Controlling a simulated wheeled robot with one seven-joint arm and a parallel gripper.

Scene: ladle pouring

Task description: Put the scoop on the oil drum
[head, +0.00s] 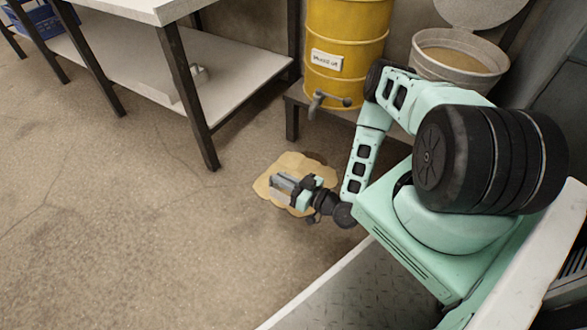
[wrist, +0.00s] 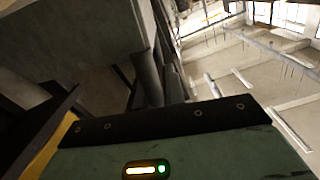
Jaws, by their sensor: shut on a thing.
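The oil drum (head: 345,45) is yellow with a white label and a tap low on its front. It stands on a low stand, and its top is out of the picture. My gripper (head: 285,184) is low, above a tan patch on the floor, well in front of the drum and to its left. It is shut on a small grey piece that looks like the scoop (head: 283,180); its shape is hard to make out. The wrist view shows a green panel with lights and a black strip, but no fingertips or scoop.
The tan patch (head: 263,187) spreads on the concrete floor below my gripper. An open bin (head: 455,75) of tan material stands right of the drum. A table with a lower shelf (head: 225,75) is at the upper left, with a small light object on it. Floor at left is clear.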

